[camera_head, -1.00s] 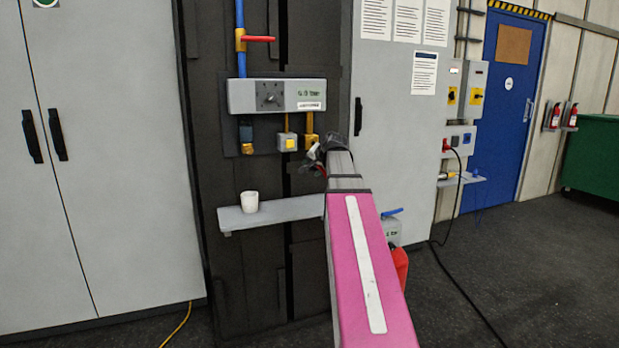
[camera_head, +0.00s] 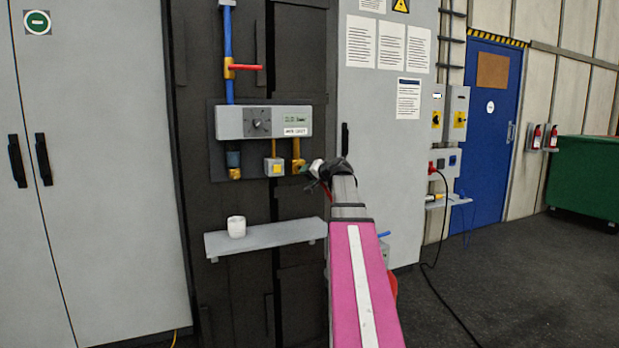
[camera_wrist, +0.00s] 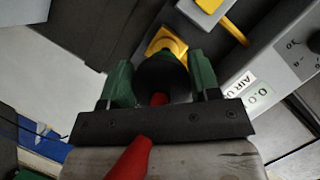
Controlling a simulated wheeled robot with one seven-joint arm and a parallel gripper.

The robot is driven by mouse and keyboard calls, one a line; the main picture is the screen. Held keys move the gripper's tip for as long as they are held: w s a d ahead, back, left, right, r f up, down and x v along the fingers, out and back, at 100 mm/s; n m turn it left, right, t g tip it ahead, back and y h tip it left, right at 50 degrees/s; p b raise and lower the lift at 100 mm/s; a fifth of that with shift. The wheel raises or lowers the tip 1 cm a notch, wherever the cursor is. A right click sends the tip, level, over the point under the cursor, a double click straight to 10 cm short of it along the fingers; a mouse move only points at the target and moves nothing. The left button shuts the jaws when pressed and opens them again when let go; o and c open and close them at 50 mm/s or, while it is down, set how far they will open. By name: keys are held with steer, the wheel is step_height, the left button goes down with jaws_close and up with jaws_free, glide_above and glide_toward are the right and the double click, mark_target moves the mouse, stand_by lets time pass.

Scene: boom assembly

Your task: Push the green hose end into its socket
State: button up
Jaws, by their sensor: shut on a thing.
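My gripper (camera_wrist: 160,84) is shut on a dark, round hose end (camera_wrist: 158,78), with its green fingers on either side. A little green shows at the hose end's far edge, and red hose (camera_wrist: 130,158) trails back from it. A yellow socket fitting (camera_wrist: 168,42) lies just beyond the hose end in the wrist view; I cannot tell if they touch. In the head view my gripper (camera_head: 312,170) is beside the brass fitting (camera_head: 297,150) below the grey control panel (camera_head: 264,122). The hose end's tip is too small to tell there.
A grey box with a yellow button (camera_head: 275,167) is left of the brass fitting. Below, a shelf (camera_head: 265,238) carries a white cup (camera_head: 236,227). A grey cabinet (camera_head: 380,150) stands to the right.

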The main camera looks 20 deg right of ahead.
steer(key=shift+w, duration=0.15)
steer(key=shift+w+a, duration=0.1)
steer(key=shift+w, duration=2.65)
steer(key=shift+w, duration=0.6)
steer(key=o, duration=0.9)
steer(key=shift+o, duration=0.2)
steer(key=shift+s, duration=0.1)
steer(key=v, duration=1)
steer(key=shift+s, duration=0.35)
